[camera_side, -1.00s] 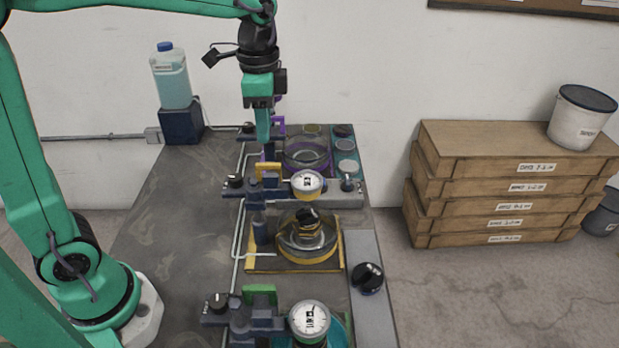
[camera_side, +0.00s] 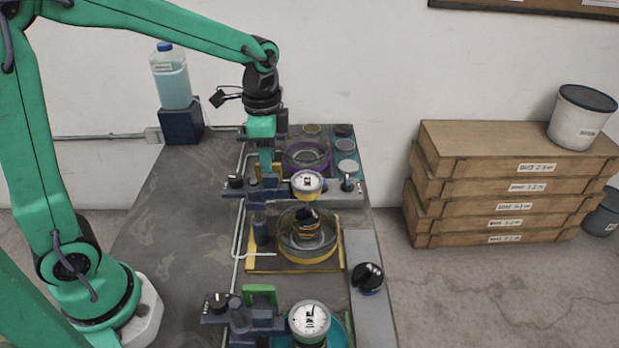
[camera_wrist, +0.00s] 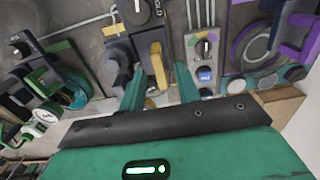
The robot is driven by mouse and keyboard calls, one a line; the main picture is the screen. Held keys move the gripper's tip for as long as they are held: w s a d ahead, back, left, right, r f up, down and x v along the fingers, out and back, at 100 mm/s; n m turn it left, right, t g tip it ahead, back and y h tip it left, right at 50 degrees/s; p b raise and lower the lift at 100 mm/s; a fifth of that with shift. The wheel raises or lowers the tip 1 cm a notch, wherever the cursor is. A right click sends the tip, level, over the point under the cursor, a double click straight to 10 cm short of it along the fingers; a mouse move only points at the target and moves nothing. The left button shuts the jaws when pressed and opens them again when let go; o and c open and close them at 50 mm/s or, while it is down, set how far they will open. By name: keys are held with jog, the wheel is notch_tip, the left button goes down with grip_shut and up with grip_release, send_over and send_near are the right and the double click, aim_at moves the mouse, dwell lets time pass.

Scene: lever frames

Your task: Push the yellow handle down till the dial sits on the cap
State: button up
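The yellow handle (camera_side: 271,171) stands on a dark lever body in the middle row, partly hidden behind my gripper in the side view. The white dial (camera_side: 307,183) with a yellow rim is at the right end of that lever. Below it, a dark cap (camera_side: 307,219) stands in a yellow-rimmed round dish; a gap shows between dial and cap. My gripper (camera_side: 266,174) is low at the handle. In the wrist view my gripper (camera_wrist: 160,68) has its two teal fingers apart, with the yellow handle (camera_wrist: 158,58) between them; contact cannot be told.
A green-handled lever (camera_side: 259,294) with its own dial is in front. A purple-rimmed dish (camera_side: 306,157) lies behind. A black knob (camera_side: 368,278) is on the right strip, and a bottle (camera_side: 171,80) stands at back left. The left tabletop is clear.

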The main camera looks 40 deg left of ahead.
grip_shut()
jog(key=shift+f, duration=2.55)
grip_release()
jog(key=shift+r, duration=0.2)
jog(key=shift+r, duration=3.75)
jog(key=shift+s+r, duration=0.1)
